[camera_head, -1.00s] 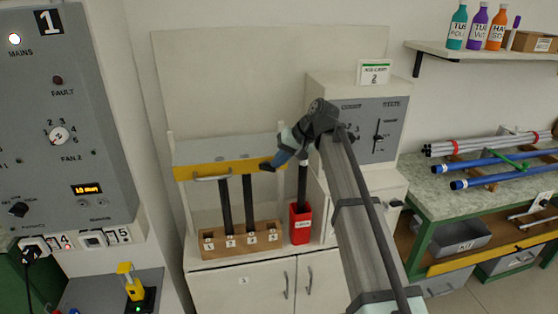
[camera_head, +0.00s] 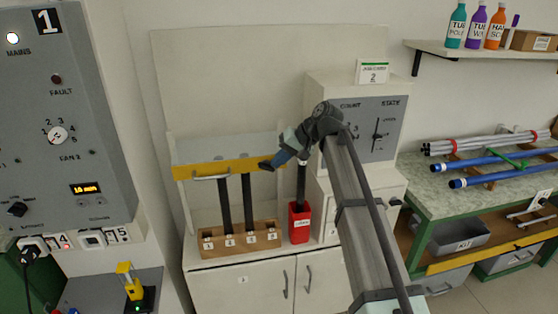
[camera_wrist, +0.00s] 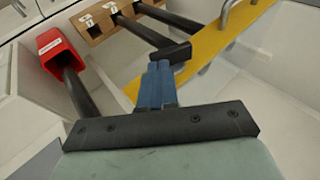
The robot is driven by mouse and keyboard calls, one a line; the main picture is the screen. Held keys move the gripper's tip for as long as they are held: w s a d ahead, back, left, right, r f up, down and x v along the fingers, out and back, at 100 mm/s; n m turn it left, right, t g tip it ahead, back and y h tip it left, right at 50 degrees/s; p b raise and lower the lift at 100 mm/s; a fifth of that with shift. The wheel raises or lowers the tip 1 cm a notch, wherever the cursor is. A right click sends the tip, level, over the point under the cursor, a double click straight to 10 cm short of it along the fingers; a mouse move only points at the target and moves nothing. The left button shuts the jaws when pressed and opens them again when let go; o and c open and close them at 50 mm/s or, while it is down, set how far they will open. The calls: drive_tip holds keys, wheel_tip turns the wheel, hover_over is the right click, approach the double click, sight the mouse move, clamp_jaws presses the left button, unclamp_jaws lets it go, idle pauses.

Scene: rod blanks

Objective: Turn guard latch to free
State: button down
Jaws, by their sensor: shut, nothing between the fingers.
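The guard is a yellow bar (camera_head: 215,169) with a metal handle and a pale panel above it, across the front of the rod station. It also shows in the wrist view (camera_wrist: 211,55). My gripper (camera_head: 268,164) is at the bar's right end. In the wrist view its blue fingers (camera_wrist: 158,66) are together and empty. A short black piece (camera_wrist: 171,53), perhaps the guard latch, lies just beyond the fingertips beside the bar. I cannot tell whether they touch it, nor which way the latch is turned.
Black rods (camera_head: 224,205) stand in a numbered wooden block (camera_head: 240,240) behind the bar. A red holder (camera_head: 299,224) with another rod is close to the right. A grey control box (camera_head: 375,130) stands behind my arm.

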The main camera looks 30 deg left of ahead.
drive_tip(key=shift+w+d+f+m+g+y, duration=0.15)
drive_tip(key=shift+f+g+y, duration=0.2)
drive_tip(key=shift+g+y, duration=0.25)
drive_tip(key=shift+w+d+f+m+g+y, duration=0.15)
drive_tip(key=shift+f+g+y, duration=0.15)
drive_tip(key=shift+g+y, duration=0.3)
idle(1.6)
drive_tip(key=shift+f+m+g+y, duration=0.2)
drive_tip(key=shift+f+g+y, duration=0.25)
drive_tip(key=shift+y, duration=0.3)
drive_tip(key=shift+f+m+g+y, duration=0.25)
drive_tip(key=shift+g+y, duration=0.3)
drive_tip(key=shift+y, duration=0.2)
idle(3.0)
